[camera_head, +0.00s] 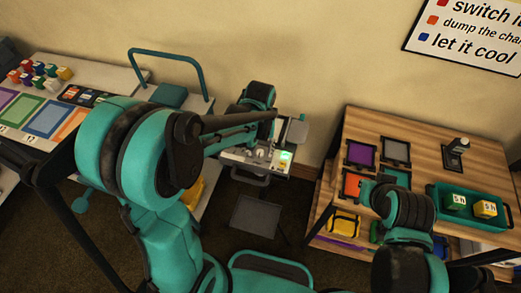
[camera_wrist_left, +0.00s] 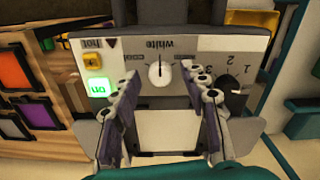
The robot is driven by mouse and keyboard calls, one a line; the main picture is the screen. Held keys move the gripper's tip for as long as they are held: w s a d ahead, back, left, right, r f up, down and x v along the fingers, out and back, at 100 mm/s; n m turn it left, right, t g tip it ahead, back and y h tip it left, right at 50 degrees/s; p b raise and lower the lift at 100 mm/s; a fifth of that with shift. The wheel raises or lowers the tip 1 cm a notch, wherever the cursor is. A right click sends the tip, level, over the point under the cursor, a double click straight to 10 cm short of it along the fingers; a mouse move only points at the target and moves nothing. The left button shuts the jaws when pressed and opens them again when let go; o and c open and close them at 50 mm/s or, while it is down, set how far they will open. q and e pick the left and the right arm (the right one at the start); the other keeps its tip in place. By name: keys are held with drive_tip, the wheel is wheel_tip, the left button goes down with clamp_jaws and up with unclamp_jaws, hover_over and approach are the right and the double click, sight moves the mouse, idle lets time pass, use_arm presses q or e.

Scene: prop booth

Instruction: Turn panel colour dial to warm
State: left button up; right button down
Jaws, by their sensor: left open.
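The grey control panel (camera_wrist_left: 205,60) shows upside down in the left wrist view. Its colour dial (camera_wrist_left: 160,73) is round and pale, and its mark points to the word "white". Smaller labels flank it, too blurred to read surely. My left gripper (camera_wrist_left: 159,84) is open and empty, with one finger on either side of the dial. I cannot tell whether they touch it. In the head view the panel (camera_head: 253,162) stands near the back wall, and my left arm partly hides it. My right arm is at the right, but its gripper does not show.
On the panel are a lit green "on" button (camera_wrist_left: 98,88), a yellow button (camera_wrist_left: 92,62) and a dark numbered knob (camera_wrist_left: 230,88) close to one finger. A wooden table (camera_head: 420,135) with coloured frames and a teal tray (camera_head: 437,192) stands to the right.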

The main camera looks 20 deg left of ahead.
use_arm(q)
drive_tip(key=shift+f, duration=0.1)
clamp_jaws()
drive_tip(key=shift+m, duration=0.3)
drive_tip(key=m, duration=0.4)
drive_tip(key=shift+m+b, duration=0.4)
drive_tip(key=m, duration=0.6)
drive_tip(key=shift+b, duration=0.3)
drive_tip(key=shift+m, duration=0.3)
